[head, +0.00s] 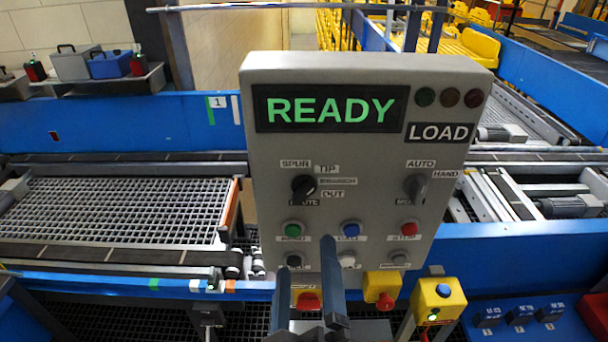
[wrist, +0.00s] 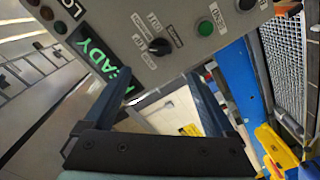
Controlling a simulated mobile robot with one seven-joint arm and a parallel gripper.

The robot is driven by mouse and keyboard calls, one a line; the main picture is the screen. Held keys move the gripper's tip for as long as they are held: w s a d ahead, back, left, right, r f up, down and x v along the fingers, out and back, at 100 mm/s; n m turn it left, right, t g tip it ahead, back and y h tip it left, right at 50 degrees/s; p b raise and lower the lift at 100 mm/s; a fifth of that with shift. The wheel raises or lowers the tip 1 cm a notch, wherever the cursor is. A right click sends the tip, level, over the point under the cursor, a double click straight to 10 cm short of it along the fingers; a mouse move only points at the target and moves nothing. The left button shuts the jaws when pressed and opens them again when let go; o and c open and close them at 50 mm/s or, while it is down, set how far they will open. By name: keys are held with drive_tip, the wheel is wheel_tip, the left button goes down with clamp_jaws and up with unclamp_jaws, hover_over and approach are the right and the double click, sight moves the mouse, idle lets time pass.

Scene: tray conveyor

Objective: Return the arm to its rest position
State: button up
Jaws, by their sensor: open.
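My gripper (head: 307,290) is in front of the lower part of a grey control panel (head: 330,150) in the head view. Its two fingers stand apart with nothing between them. In the wrist view my gripper (wrist: 150,105) is also open and empty, below the tilted panel (wrist: 175,70). The panel's display (head: 330,109) reads READY in green, above a LOAD label. The panel carries two dark selector knobs and several coloured buttons. The fingers hide part of the panel's bottom row. I cannot tell whether a fingertip touches the panel.
A yellow box with a blue button (head: 438,298) stands right of my gripper. Red knobs on yellow mounts (head: 383,288) hang below the panel. A grated conveyor section (head: 130,210) lies left. Blue rails (head: 110,120) run behind. A shelf with boxes (head: 110,80) is back left.

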drive_tip(key=w+r+m+t+b, duration=0.3)
drive_tip(key=r+m+t, duration=0.15)
drive_tip(key=r, duration=1.05)
drive_tip(key=s+r+m+t+b, duration=0.1)
drive_tip(key=s+r+m+t, duration=0.1)
drive_tip(key=r, duration=0.5)
drive_tip(key=s+r+m+t+b, duration=0.1)
drive_tip(key=s+r+m+t, duration=0.2)
drive_tip(key=r, duration=0.5)
drive_tip(key=shift+r, duration=0.3)
drive_tip(key=shift+m, duration=0.25)
